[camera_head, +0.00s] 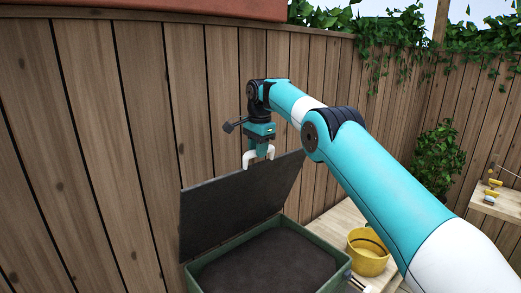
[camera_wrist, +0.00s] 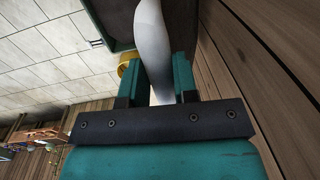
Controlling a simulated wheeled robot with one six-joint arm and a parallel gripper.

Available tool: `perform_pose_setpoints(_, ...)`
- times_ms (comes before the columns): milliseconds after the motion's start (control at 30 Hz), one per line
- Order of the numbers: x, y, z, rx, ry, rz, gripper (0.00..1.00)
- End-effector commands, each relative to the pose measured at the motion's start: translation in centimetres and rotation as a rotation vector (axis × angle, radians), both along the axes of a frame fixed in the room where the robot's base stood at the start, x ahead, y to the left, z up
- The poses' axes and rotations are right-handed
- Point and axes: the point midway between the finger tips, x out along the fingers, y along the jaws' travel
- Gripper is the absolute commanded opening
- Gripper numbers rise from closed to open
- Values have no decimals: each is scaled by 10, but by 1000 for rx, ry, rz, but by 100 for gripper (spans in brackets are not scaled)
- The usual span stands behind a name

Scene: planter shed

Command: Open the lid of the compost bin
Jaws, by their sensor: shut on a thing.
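The compost bin (camera_head: 192,272) is a green-rimmed box with dark contents, low in the head view. Its dark grey lid (camera_head: 235,212) stands raised at the back, tilted up near the wooden fence. A white curved handle (camera_head: 249,158) sits at the lid's upper edge. My gripper (camera_head: 261,145) is above that edge, pointing down, with its fingers at the handle. In the wrist view my gripper (camera_wrist: 160,88) is shut on the white handle (camera_wrist: 150,45), which passes between the teal fingers. The bin's green rim (camera_wrist: 108,28) also shows there.
The plank fence (camera_head: 150,120) is close behind the lid. A leafy bush (camera_head: 437,160) and a small wooden table (camera_head: 497,204) are at the right. Pale paving (camera_wrist: 45,60) is open floor.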

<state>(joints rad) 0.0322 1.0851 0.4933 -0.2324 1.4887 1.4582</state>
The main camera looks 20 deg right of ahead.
Motion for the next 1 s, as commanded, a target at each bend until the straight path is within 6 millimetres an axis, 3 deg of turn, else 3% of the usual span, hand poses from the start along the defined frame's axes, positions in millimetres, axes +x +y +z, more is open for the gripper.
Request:
perform_pose_setpoints(33, 0, 0, -14, 2, 17, -2, 0)
perform_pose_setpoints(233, 0, 1, -14, 2, 17, -1, 0)
perform_pose_setpoints(267, 0, 1, -14, 2, 17, -1, 30)
perform_pose_setpoints(367, 0, 1, -13, 2, 17, -1, 52)
perform_pose_setpoints(833, 0, 3, -7, 2, 10, 4, 52)
perform_pose_setpoints(1000, -6, 36, -3, 19, -3, 102, 52)
